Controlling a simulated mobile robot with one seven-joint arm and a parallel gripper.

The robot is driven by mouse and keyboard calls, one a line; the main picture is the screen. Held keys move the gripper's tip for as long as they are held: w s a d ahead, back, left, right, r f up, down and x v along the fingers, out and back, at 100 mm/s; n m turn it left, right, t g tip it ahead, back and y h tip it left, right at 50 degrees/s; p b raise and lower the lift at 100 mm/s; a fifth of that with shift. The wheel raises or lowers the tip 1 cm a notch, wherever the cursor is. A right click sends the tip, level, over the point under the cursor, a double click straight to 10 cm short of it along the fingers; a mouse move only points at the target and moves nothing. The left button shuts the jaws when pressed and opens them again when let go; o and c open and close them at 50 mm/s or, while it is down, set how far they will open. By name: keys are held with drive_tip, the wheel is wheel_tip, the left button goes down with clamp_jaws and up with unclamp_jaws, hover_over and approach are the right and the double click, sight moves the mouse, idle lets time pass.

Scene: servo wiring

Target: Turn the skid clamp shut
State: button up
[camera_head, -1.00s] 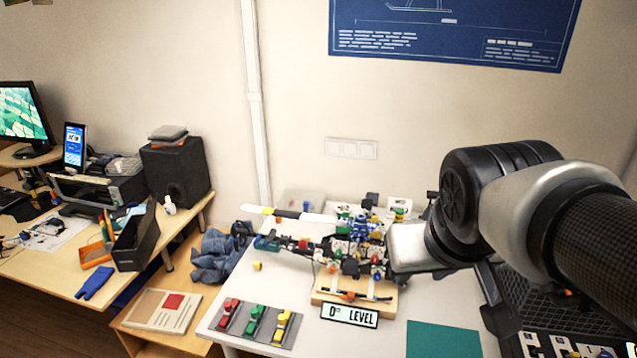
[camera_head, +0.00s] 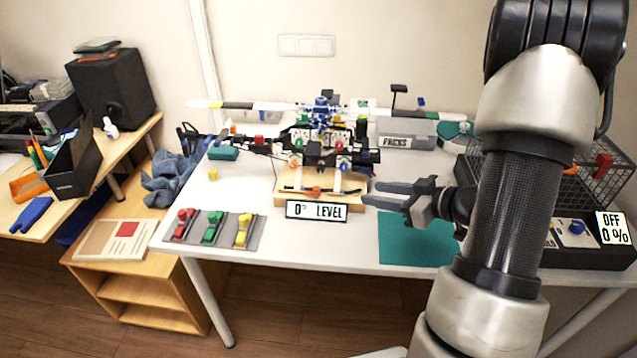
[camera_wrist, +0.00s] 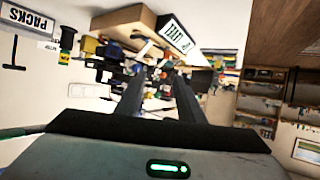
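The model helicopter (camera_head: 322,125) stands on a light wooden stand (camera_head: 330,201) on the white table. An orange clamp piece (camera_head: 316,190) sits in the middle of a thin dark bar at the stand's front; I take it for the skid clamp. It is too small to tell how far it is turned. My gripper (camera_head: 368,193) is just right of the stand, fingers pointing left, apart and empty. In the wrist view the two dark fingers (camera_wrist: 160,85) are spread, with the stand (camera_wrist: 124,20) beyond them, tilted in the picture.
A "0° LEVEL" sign (camera_head: 317,211) stands before the stand. Red, green and yellow levers (camera_head: 212,228) are at front left. A teal mat (camera_head: 405,240) lies below my gripper. A PACKS bin (camera_head: 404,141) and a wire basket (camera_head: 600,180) are behind and right.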

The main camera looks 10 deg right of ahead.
drive_tip(key=b, duration=0.3)
approach(319, 189)
drive_tip(key=shift+y, duration=0.4)
drive_tip(key=x, duration=0.8)
drive_tip(key=shift+d+f, duration=0.2)
clamp_jaws()
